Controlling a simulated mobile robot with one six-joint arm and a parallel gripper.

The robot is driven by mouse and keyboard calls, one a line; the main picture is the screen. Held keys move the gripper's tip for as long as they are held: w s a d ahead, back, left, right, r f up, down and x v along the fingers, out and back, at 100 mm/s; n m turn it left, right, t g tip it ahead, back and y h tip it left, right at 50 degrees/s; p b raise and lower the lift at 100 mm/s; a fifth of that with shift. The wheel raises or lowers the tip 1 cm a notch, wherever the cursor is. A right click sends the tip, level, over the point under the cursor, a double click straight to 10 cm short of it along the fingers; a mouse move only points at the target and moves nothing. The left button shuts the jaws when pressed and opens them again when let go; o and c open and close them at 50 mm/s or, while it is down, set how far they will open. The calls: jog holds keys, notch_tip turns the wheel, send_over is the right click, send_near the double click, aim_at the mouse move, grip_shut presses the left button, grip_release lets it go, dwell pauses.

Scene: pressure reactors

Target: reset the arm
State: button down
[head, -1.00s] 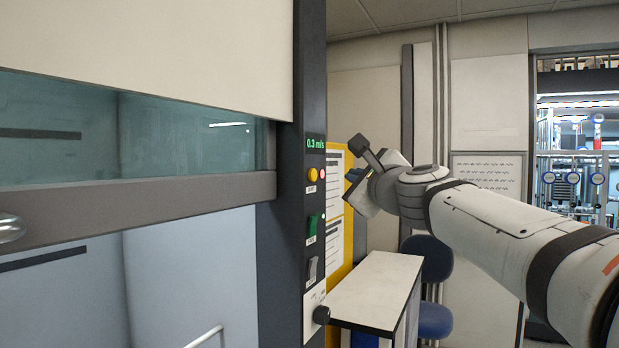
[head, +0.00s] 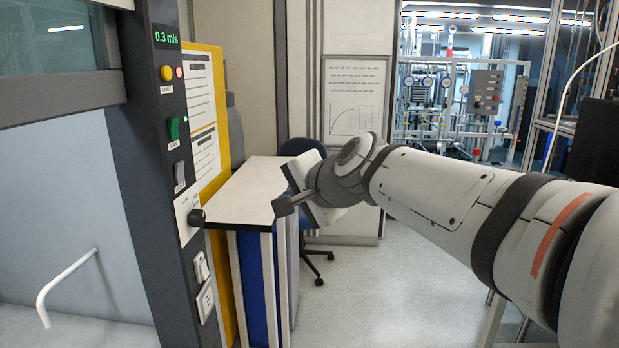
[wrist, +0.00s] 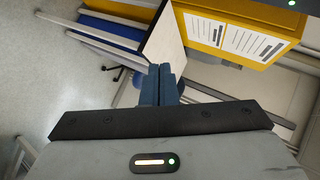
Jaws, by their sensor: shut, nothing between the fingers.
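My arm (head: 430,185) reaches in from the right in the head view, its wrist end in front of the chair and beside the white-topped bench. My gripper (wrist: 161,72) shows in the wrist view with its two blue-grey fingers pressed together. It is shut and empty, with open space around the fingertips. In the head view the fingers are hidden behind the wrist end. The wrist view looks toward the bench top (wrist: 163,45) and the yellow board (wrist: 238,32), seen tilted.
A fume hood's dark control post (head: 158,150) stands at left, with a round black knob (head: 196,217) jutting out. The bench (head: 245,190) stands close to my wrist, and a blue chair (head: 302,147) is behind. Open floor (head: 345,270) lies at centre. A reactor rack (head: 440,95) stands far right.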

jog(key=s+d+f+n+g+h, duration=0.6)
jog(key=s+d+f, duration=1.3)
jog(key=f, duration=0.4)
jog(key=shift+s+f+n+g+h, duration=0.15)
jog(key=shift+s+n+g+h, duration=0.15)
jog(key=shift+s+n+h, duration=0.55)
jog(key=shift+w+y, duration=0.2)
jog(key=shift+y, duration=0.05)
